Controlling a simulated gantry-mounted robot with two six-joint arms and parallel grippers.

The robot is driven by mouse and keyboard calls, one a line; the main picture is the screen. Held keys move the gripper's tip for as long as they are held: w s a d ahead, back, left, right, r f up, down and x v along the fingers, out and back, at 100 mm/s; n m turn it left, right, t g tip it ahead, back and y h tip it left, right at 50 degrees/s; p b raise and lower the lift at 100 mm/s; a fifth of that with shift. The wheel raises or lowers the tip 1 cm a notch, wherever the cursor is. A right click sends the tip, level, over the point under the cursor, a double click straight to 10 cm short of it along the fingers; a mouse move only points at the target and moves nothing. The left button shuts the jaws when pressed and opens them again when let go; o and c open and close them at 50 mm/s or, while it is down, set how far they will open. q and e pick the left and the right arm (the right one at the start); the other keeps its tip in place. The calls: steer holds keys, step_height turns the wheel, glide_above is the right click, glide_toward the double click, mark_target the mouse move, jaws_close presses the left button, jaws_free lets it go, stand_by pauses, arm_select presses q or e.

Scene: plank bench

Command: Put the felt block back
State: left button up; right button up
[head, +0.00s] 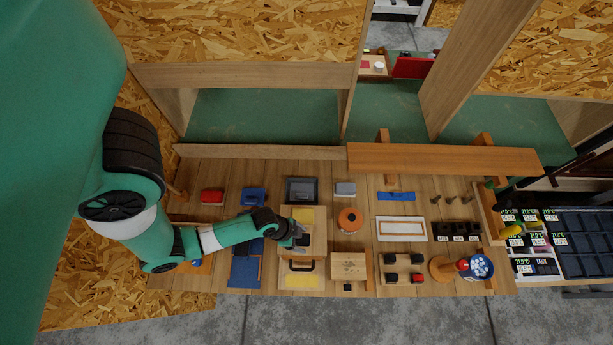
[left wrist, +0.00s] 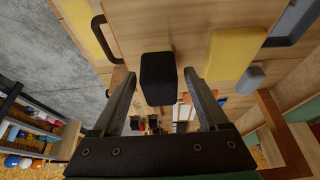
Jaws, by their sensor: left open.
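A dark block (left wrist: 157,78), which may be the felt block though its material cannot be made out, shows in the left wrist view. It stands against a light wooden surface, in line with the space between my left gripper's fingers. My left gripper (left wrist: 164,92) is open, a finger on each side of the block in the picture; I see no clear contact. In the head view my left gripper (head: 300,238) is over the wooden board (head: 317,245) and largely hides what is under it. My right gripper is not in view.
Yellow pads (head: 302,282) and a black handle (head: 300,267) are at the board. An orange round item (head: 350,220) and a wooden box (head: 348,266) stand to the right. A grey block (head: 345,188), a dark tray (head: 301,190) and a white frame (head: 401,229) lie around.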

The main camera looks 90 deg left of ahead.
arm_select(q)
steer(key=p+v, duration=0.4)
steer(key=v, duration=0.2)
steer(key=shift+s+r+p, duration=0.2)
steer(key=shift+r+p, duration=0.1)
steer(key=shift+r, duration=0.05)
